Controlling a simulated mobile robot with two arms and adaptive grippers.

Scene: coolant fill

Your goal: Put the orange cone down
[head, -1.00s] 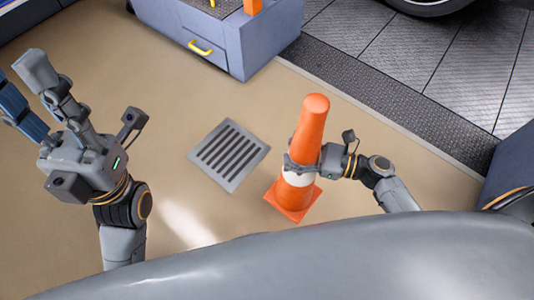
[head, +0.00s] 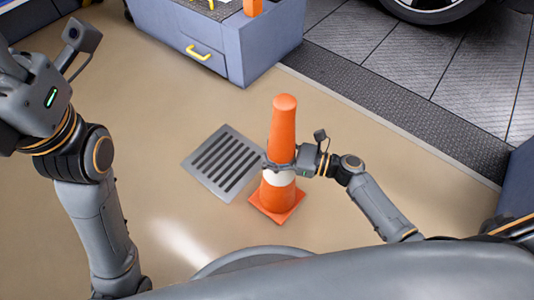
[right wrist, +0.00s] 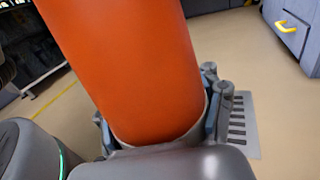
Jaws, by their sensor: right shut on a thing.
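The orange cone (head: 283,125) with a white band stands roughly upright in the head view, its square orange base (head: 277,206) just right of the floor drain. My right gripper (head: 279,166) is shut around the cone near the white band, from the right. In the right wrist view the cone's orange side (right wrist: 135,65) fills the middle, between the fingers (right wrist: 160,128). The base is hidden there. I cannot tell whether the base touches the floor. My left gripper (head: 8,65) is at the left edge, apart from the cone, its fingers mostly cut off.
A grey floor drain (head: 224,163) lies left of the cone. A blue-grey cabinet (head: 222,45) with a yellow handle stands behind it. A dark metal plate floor (head: 400,100) with a wheel (head: 430,5) lies at the back right. The tan floor around is mostly clear.

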